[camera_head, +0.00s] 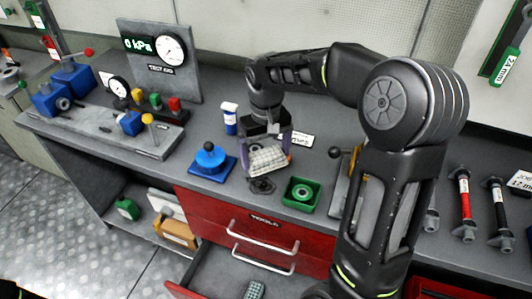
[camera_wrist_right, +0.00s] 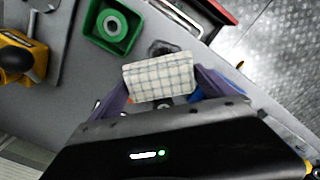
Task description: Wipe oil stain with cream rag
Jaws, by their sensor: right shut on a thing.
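The cream checked rag (camera_head: 268,159) is held in my right gripper (camera_head: 269,152) above the grey bench top. In the right wrist view the rag (camera_wrist_right: 158,77) spans the space between the two purple fingers of my right gripper (camera_wrist_right: 160,88), which is shut on it. The dark oil stain (camera_head: 262,186) shows on the bench just below the rag in the head view. In the right wrist view the stain (camera_wrist_right: 163,47) shows just beyond the rag's edge, partly hidden by it. Whether the rag touches the bench is unclear. My left gripper is out of view.
A green tray (camera_head: 288,196) with a round part sits right of the stain. A blue-based part (camera_head: 209,160) stands left, with a small white-and-blue bottle (camera_head: 229,118) behind. The red tool drawers (camera_head: 218,223) are below the bench edge, the lower one open.

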